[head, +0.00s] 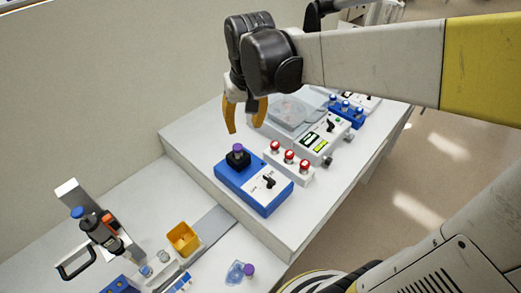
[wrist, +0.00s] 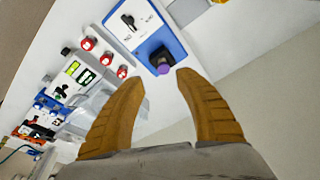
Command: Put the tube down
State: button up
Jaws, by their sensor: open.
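A purple-capped tube (head: 238,148) stands in the black cup of a blue mixer (head: 262,200) with a white top panel and a dark knob. Only its cap shows clearly; the rest is hidden in the cup. The cap also shows in the wrist view (wrist: 163,69), just past the fingertips. My gripper (head: 245,123) is open and empty above the mixer, its orange fingers apart from the cap. In the wrist view my gripper (wrist: 160,82) has clear space between its fingers. Another purple cap (head: 249,270) lies on the lower bench beside a clear bluish item.
An orange bin (head: 183,238) and a microscope-like instrument (head: 100,230) stand lower left.

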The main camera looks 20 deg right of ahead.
jog(key=s+n+t, duration=0.1)
jog(key=s+t, duration=0.3)
jog(key=s, duration=0.9)
jog(key=shift+t, duration=0.3)
jog(key=shift+f, duration=0.15)
